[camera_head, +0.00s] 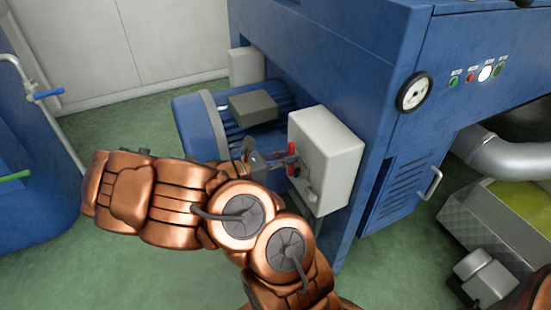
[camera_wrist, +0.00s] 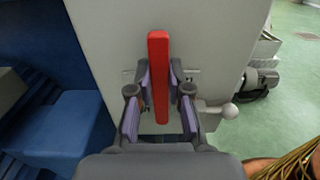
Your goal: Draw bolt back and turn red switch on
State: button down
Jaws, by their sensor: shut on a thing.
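The red switch (camera_wrist: 158,50) is a long flat handle on the face of a pale grey box (camera_wrist: 112,45). It stands upright in the wrist view. My gripper (camera_wrist: 161,82) is shut on it, one purple-padded finger at each side. In the head view, my gripper (camera_head: 268,160) is at the box's left face, with the red switch (camera_head: 291,149) at its tips. The bolt (camera_wrist: 226,110) shows a pale round knob on a short stem, right of and below the switch. The bolt's inner part is hidden behind my gripper.
The box (camera_head: 333,140) is fixed to a large blue machine (camera_head: 330,45). A blue motor (camera_head: 195,120) stands close behind my gripper. A gauge (camera_head: 414,92), panel buttons (camera_head: 485,73) and a metal pipe (camera_head: 500,155) are at the right. Green floor (camera_head: 120,120) is open at the left.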

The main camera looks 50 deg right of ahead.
dwell(0.3)
jog(key=c, duration=1.1)
grip_release()
jog(key=shift+a, duration=0.15)
jog(key=v, duration=1.1)
jog(key=shift+w+a, duration=0.15)
jog(key=shift+a, duration=0.25)
